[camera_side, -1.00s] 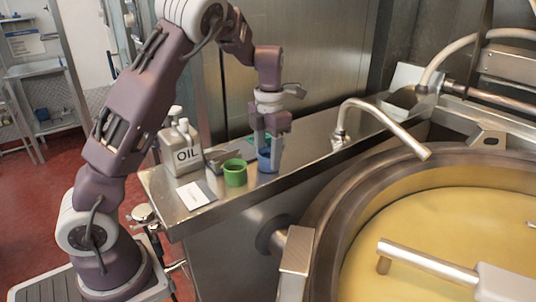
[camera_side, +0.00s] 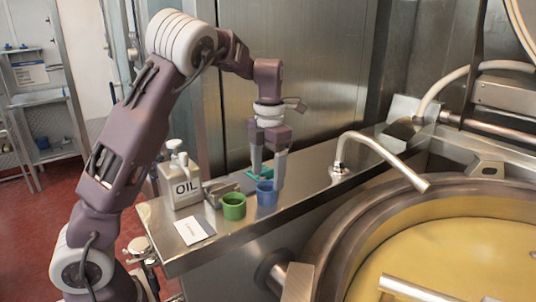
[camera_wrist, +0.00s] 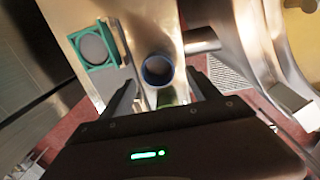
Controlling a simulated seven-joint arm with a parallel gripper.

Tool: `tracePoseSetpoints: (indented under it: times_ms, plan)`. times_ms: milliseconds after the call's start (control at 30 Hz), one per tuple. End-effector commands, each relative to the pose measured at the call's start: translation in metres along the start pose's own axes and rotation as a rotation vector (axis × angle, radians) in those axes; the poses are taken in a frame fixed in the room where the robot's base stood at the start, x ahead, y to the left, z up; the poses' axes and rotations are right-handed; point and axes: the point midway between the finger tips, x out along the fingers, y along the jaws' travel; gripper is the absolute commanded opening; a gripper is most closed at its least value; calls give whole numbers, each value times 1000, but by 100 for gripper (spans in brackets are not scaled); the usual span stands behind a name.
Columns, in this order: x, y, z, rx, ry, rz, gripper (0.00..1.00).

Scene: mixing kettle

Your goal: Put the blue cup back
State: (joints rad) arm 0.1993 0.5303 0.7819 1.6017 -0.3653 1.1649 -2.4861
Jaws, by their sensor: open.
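The blue cup (camera_side: 267,194) stands upright on the steel counter, just right of the green cup (camera_side: 233,207). My gripper (camera_side: 267,179) is open and empty, its fingers pointing down at the blue cup's rim, slightly above and behind it in the side view. In the wrist view the blue cup (camera_wrist: 157,70) shows its dark open mouth beyond and between the fingers (camera_wrist: 160,95). A sliver of the green cup (camera_wrist: 168,97) shows between the fingers; my gripper body hides the rest.
A teal holder (camera_wrist: 85,62) with a round grey piece lies on the counter behind the cups. A curved spout (camera_side: 378,146) and the large kettle (camera_side: 470,235) are to the right.

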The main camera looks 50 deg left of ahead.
Motion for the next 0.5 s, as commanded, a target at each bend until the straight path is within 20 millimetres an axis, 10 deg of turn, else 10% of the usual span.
tracePoseSetpoints:
  times_ms: [367, 500]
  plan:
    - [-72, 0, -1, 8, -3, -2, 71]
    - [-92, -15, -30, 335, -78, -65, 71]
